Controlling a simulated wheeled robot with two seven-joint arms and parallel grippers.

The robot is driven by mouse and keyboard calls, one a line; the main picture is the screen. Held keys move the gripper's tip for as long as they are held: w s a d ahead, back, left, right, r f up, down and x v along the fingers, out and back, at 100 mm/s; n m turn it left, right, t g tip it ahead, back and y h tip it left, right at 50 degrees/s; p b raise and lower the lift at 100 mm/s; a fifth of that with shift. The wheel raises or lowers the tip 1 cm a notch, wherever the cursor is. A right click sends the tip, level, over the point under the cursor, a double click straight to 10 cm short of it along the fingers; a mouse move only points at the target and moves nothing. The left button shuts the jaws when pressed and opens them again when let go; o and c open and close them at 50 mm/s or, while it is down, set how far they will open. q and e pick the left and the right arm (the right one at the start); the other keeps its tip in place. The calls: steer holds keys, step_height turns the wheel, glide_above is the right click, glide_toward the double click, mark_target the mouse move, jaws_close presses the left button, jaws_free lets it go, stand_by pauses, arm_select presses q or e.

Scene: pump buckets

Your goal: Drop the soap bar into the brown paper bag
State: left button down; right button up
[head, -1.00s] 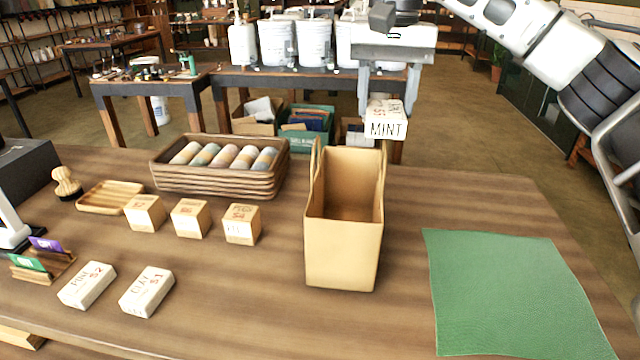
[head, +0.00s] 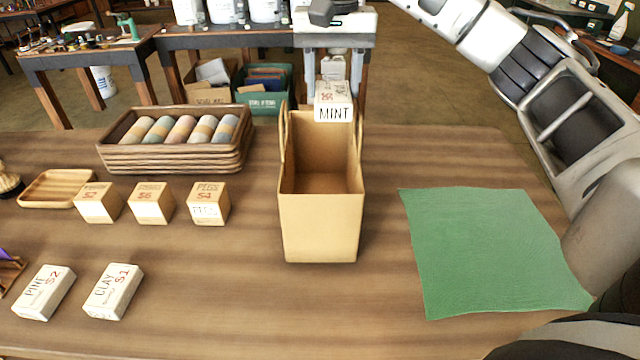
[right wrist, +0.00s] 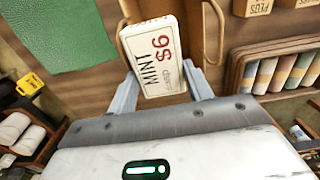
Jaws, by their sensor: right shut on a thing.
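The brown paper bag (head: 320,228) stands upright and open-topped in the middle of the table, with its two handles up. My right gripper (head: 334,84) is shut on a white soap bar labelled MINT (head: 333,103), held at the bag's far rim in the head view. In the right wrist view the MINT soap bar (right wrist: 155,60) sits between the two fingers (right wrist: 163,92) and covers much of the bag's opening. I cannot tell its exact height above the rim. My left gripper is not in view.
A green mat (head: 490,250) lies right of the bag. Several small boxes (head: 151,203), a wooden tray (head: 58,188) and a stack of brown trays with rolled soaps (head: 175,158) stand to the left. The table around the bag is clear.

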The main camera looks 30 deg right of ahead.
steer(key=o, duration=1.2)
steer(key=shift+c, duration=0.2)
steer(key=shift+r, duration=0.1)
step_height(320, 180, up, 16)
